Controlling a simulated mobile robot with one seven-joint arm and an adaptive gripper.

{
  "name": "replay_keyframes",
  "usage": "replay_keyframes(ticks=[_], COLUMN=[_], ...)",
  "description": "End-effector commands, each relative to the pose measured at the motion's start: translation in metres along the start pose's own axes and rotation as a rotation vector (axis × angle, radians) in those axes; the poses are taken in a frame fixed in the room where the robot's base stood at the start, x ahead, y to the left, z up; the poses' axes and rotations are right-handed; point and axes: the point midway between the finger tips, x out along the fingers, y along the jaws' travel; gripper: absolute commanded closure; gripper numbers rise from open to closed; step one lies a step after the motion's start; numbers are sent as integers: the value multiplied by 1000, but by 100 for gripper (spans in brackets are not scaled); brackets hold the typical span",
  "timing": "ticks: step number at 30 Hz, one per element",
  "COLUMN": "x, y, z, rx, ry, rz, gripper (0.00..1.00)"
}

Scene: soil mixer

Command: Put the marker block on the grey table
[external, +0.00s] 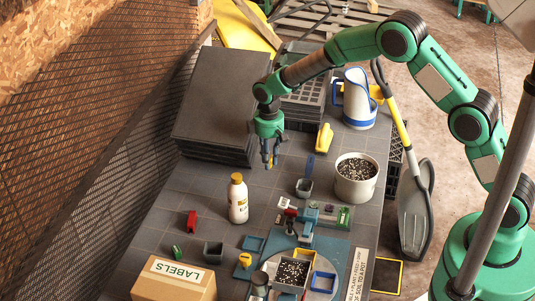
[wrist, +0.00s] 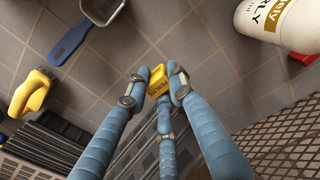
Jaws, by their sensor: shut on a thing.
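The marker block is a small yellow block with dark lettering (wrist: 157,80), pinched between the blue fingertips of my gripper (wrist: 160,88) in the wrist view. In the external view my gripper (external: 270,160) points down over the far half of the grey table (external: 157,212), in front of the stacked dark trays. The block is held above the tiled surface; its exact height is hard to tell. The fingers hide most of the block in the external view.
A white bottle with a yellow cap (external: 238,200) stands nearby. A blue-handled scoop (external: 305,182), a yellow-handled tool (external: 324,138) and a soil-filled pot (external: 356,180) lie to the right. Dark trays (external: 215,105) are stacked behind. Tiles between bottle and trays are bare.

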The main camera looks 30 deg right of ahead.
Motion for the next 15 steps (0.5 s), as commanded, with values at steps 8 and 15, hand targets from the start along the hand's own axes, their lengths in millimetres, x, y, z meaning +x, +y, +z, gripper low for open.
replay_keyframes(ticks=[8, 15], x=[-1, 3], y=[0, 0], z=[0, 0], rx=[0, 0], ry=[1, 0], rz=[0, 0], gripper=[96, 96])
